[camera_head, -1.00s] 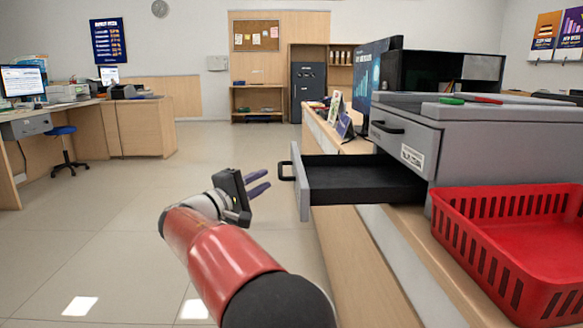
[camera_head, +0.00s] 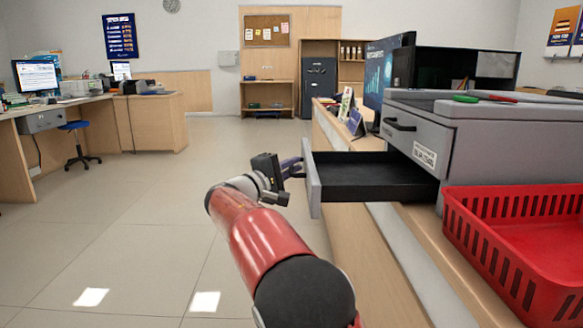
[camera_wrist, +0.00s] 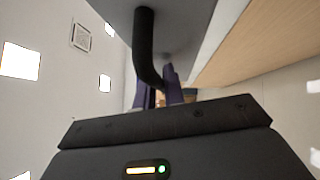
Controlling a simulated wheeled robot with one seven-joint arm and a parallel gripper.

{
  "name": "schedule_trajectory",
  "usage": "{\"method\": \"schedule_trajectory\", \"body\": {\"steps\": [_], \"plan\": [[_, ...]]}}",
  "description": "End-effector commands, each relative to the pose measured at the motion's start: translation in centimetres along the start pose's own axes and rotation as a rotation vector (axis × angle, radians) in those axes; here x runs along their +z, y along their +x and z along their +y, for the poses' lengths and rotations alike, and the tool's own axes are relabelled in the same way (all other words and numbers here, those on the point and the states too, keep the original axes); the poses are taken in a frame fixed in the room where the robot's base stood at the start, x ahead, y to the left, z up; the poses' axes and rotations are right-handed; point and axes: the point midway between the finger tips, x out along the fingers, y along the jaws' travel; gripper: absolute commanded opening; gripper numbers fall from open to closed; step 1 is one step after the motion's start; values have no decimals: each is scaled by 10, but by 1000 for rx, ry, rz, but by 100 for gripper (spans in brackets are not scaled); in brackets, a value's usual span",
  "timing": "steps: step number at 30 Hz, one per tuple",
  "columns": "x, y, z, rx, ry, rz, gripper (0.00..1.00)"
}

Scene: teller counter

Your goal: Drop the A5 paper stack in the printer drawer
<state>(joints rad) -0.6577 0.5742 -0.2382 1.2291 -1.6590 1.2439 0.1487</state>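The grey drawer (camera_head: 372,188), with a black inside, is pulled out of the grey printer-like unit (camera_head: 520,150). No paper lies visibly in the part of the drawer I see. My gripper (camera_head: 291,167) is at the drawer's front, left of the front panel, with its dark purple fingers at the black handle (camera_head: 298,173). In the wrist view the handle (camera_wrist: 146,45) curves down toward the fingers (camera_wrist: 158,92), which stand a small gap apart. I cannot tell whether they touch the handle. I cannot make out an A5 paper stack in either view.
A red basket (camera_head: 462,212) stands on the counter right of the drawer. A closed upper drawer (camera_head: 420,140) sits above the open one. A monitor (camera_head: 386,80) stands behind it. Open floor (camera_head: 160,225) lies to the left.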

Motion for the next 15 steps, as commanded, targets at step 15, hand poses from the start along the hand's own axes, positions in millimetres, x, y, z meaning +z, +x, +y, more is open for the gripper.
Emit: {"method": "schedule_trajectory", "body": {"steps": [15], "plan": [[-22,-22,8,0,0,4,0]]}}
